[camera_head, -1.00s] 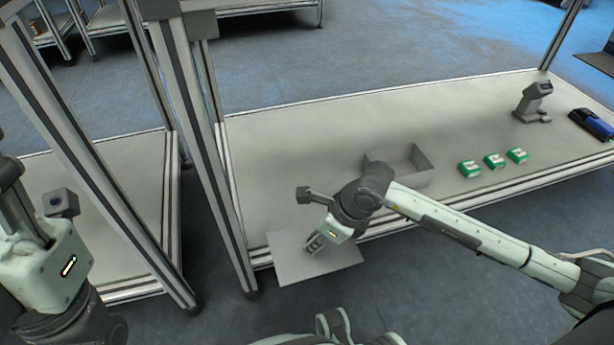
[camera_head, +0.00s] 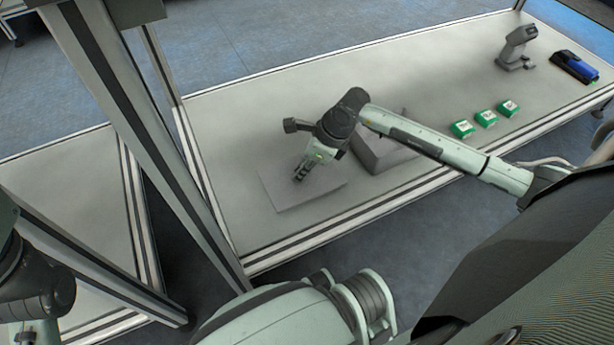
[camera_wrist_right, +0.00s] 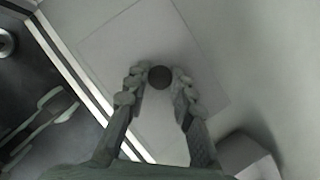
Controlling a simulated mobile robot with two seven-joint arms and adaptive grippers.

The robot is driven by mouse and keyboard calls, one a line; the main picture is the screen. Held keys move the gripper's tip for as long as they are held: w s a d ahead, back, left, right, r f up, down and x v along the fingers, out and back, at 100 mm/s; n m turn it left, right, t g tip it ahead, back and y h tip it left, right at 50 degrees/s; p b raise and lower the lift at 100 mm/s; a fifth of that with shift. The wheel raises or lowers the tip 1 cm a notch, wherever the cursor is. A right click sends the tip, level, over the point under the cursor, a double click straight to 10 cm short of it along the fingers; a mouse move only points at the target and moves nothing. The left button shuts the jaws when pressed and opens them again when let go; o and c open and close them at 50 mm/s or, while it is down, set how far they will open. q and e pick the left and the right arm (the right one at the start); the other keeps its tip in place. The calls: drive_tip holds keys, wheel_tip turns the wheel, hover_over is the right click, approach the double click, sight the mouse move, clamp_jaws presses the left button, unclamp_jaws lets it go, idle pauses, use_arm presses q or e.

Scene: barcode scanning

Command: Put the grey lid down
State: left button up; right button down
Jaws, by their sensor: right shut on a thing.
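The grey lid (camera_head: 285,192) is a flat square plate over the left front part of the table. It also shows in the right wrist view (camera_wrist_right: 115,55), with a dark round knob (camera_wrist_right: 160,77) on it. My right gripper (camera_head: 300,175) is shut on the lid's knob, one finger on each side of it in the wrist view (camera_wrist_right: 159,82). The lid looks roughly level and lies at or just above the table top; I cannot tell whether it touches. My left gripper is out of view; only part of that arm shows at the lower left.
A grey box (camera_head: 378,158) stands right of the lid, partly behind my right arm. Several green-and-white small boxes (camera_head: 486,119), a grey scanner on a stand (camera_head: 515,48) and a blue-black device (camera_head: 575,67) stand farther right. The table's (camera_head: 240,115) back left is clear. A frame post (camera_head: 150,130) rises at its left end.

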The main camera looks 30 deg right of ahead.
drive_tip(key=shift+w+d+f, duration=0.8)
drive_tip(key=shift+d+f, duration=0.1)
drive_tip(key=shift+d, duration=0.1)
wheel_tip(320, 180, down, 4)
drive_tip(key=shift+r+b, duration=0.1)
drive_tip(key=shift+b, duration=0.9)
drive_tip(key=c, duration=1.3)
unclamp_jaws()
drive_tip(key=p+v, duration=0.3)
drive_tip(key=v, duration=0.9)
drive_tip(key=shift+p, duration=0.35)
